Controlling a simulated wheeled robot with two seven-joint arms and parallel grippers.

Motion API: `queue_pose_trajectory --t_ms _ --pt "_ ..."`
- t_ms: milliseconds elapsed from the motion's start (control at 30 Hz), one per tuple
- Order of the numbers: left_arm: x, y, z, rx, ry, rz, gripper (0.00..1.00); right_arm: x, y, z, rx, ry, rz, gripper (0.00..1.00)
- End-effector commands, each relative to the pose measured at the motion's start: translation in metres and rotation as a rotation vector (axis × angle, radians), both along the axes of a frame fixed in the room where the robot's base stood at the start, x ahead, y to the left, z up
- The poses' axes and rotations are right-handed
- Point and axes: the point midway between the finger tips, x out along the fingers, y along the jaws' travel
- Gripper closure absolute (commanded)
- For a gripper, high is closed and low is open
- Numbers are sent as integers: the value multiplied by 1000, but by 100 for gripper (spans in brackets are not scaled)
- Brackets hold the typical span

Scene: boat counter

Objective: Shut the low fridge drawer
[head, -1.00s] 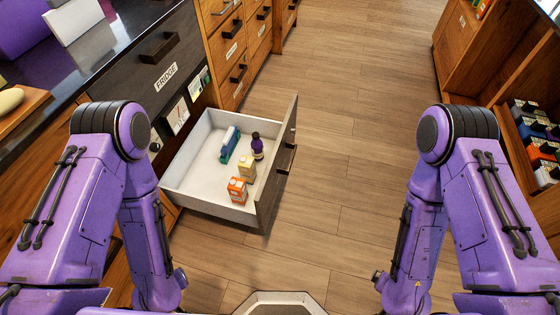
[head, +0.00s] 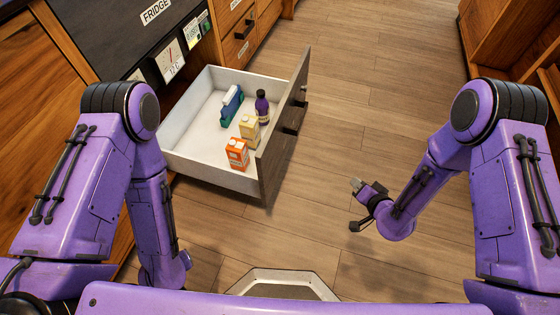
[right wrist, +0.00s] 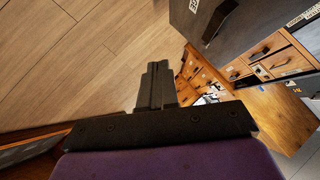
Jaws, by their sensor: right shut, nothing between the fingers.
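The low fridge drawer (head: 185,158) is pulled far out below the fridge front (head: 105,35). Its grey front panel (head: 272,165) with a dark handle (head: 292,120) faces right. Inside stand an orange carton (head: 237,155), a cream carton (head: 249,129), a dark purple bottle (head: 262,105) and a blue-green item (head: 231,106). My right gripper (head: 357,188) is shut and empty, in the air over the floor to the right of the drawer front, apart from it. It also shows shut in the right wrist view (right wrist: 157,85). My left gripper is out of view; only the left arm shows.
Wooden drawers (head: 240,45) stand beyond the fridge on the left. A wooden shelf unit (head: 515,50) stands at the right edge. The wooden floor (head: 370,115) between them is clear.

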Motion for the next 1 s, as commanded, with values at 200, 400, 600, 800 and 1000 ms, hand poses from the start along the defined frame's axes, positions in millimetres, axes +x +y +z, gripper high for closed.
queue_pose_trajectory --t_ms 200,400,600,800,1000 --pt "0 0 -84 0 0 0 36 88 79 22 533 -221 427 100" --pt "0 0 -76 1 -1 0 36 69 110 66 855 46 719 100" --pt "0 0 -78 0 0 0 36 63 118 68 970 180 691 100" --pt "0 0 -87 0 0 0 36 71 152 65 968 181 692 100" --pt "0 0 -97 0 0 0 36 83 195 65 968 180 692 100"
